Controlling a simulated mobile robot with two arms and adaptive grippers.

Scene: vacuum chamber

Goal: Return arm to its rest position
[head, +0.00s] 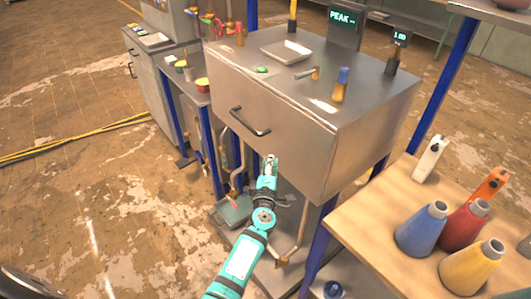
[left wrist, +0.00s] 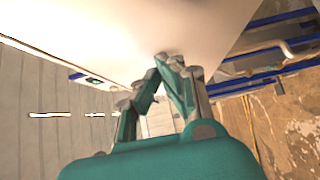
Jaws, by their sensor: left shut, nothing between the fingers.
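My left arm comes in from the bottom of the head view, and its teal gripper (head: 269,163) is raised in front of the steel vacuum chamber (head: 283,120). The gripper is below and to the right of the chamber's black handle (head: 250,122). Its fingers also show in the left wrist view (left wrist: 165,62), tips together and empty, near a large pale surface above. I cannot tell whether the fingertips touch that surface. My right gripper does not show in either view.
A wooden table (head: 375,240) at the right holds several coloured cones and a white tool (head: 430,158). Blue posts (head: 433,85) frame the chamber. A metal tray (head: 286,51), small parts and a display reading PEAK (head: 343,20) are on the chamber's top. Open floor (head: 100,210) lies at the left.

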